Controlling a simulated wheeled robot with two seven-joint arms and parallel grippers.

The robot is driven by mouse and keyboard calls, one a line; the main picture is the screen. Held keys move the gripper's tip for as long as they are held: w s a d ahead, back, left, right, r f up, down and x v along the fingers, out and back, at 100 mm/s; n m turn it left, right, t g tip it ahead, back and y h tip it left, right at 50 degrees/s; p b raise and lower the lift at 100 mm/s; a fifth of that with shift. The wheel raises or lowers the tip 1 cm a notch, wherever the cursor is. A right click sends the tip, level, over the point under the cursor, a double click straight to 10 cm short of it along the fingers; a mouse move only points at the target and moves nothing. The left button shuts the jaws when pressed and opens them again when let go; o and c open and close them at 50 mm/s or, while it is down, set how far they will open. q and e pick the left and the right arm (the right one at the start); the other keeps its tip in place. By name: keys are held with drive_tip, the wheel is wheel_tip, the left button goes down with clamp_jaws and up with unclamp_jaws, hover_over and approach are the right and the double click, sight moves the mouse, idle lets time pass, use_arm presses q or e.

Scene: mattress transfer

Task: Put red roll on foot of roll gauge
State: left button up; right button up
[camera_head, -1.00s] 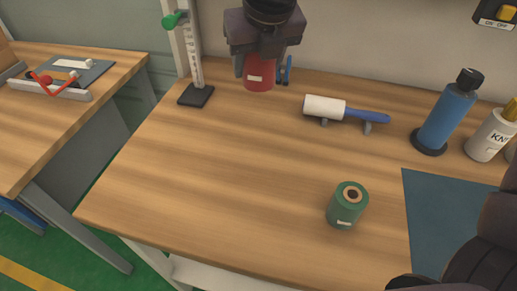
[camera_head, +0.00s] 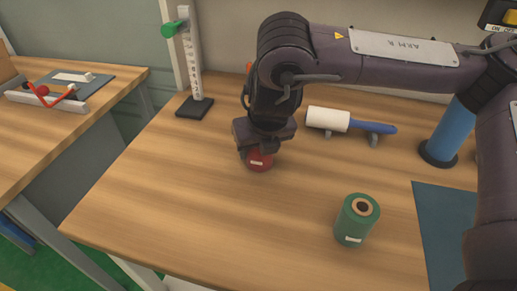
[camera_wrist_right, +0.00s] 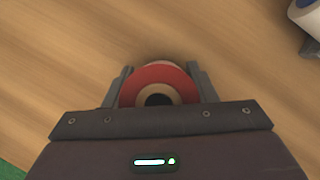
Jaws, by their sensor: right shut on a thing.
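The red roll (camera_head: 259,161) is upright between the fingers of my right gripper (camera_head: 261,150), near the middle of the wooden table. In the right wrist view the red roll (camera_wrist_right: 158,77) shows from above, its pale core and dark hole partly hidden by the gripper body, with a finger of the right gripper (camera_wrist_right: 160,85) on each side. I cannot tell whether the roll touches the table. The roll gauge stands at the back left, with a black square foot (camera_head: 195,107), a white marked post (camera_head: 191,62) and a green knob (camera_head: 172,28). The foot is bare. My left gripper is not in view.
A green roll (camera_head: 356,221) stands at the front right beside a dark blue mat (camera_head: 446,235). The table's left front is clear.

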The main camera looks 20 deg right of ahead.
drive_tip(key=shift+f, duration=0.1)
drive_tip(key=o, duration=1.1)
drive_tip(key=shift+o, duration=0.2)
